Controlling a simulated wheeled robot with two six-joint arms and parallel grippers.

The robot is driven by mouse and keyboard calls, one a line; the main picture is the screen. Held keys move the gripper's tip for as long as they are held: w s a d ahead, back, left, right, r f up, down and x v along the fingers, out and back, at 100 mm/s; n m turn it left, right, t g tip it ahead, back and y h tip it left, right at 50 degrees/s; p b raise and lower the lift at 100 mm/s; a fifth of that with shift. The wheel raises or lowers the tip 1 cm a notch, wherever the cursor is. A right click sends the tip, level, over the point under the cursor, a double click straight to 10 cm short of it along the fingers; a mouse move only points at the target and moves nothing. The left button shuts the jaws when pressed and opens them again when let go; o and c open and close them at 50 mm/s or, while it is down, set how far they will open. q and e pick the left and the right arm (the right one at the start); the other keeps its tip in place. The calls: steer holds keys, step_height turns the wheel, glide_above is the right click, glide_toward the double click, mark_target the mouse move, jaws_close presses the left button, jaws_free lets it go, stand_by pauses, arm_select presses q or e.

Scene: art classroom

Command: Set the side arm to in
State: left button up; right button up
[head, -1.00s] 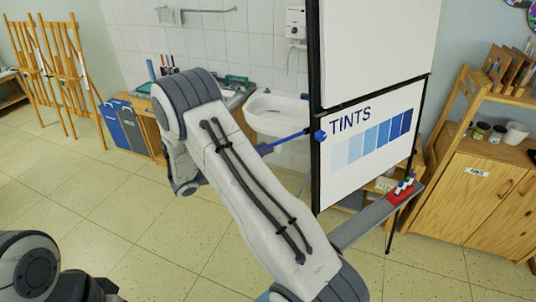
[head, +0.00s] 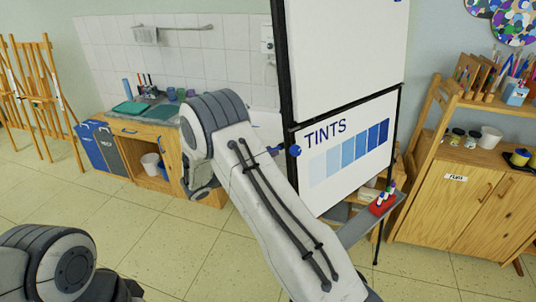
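The side arm (head: 275,149) is a short blue bar at the left edge of a board stand (head: 289,90). It ends at a round blue knob on the stand's dark post. It points out to the left, and its outer end is hidden behind my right arm (head: 268,200). My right arm rises from the bottom and bends in front of the sink area; its gripper fingers are hidden behind the arm links. Part of my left arm (head: 60,265) shows at the bottom left, but its gripper is out of view.
The stand's tray (head: 358,228) holds a red marker holder (head: 382,203). A wooden cabinet (head: 455,210) stands at the right, with jars and brushes above. The tiled floor at lower left is clear.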

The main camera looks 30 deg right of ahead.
steer(key=o, duration=0.4)
steer(key=shift+a+f+b, duration=0.1)
steer(key=shift+a+b, duration=0.25)
steer(key=shift+a, duration=0.1)
steer(key=shift+s+a+b, duration=0.2)
steer(key=shift+a+b, duration=0.5)
steer(key=shift+a, duration=0.9)
steer(key=shift+s+a+b, duration=0.15)
steer(key=shift+a+b, duration=0.55)
steer(key=shift+a, duration=0.9)
steer(key=shift+s+a+b, duration=0.2)
steer(key=shift+a+b, duration=0.5)
steer(key=shift+a, duration=0.9)
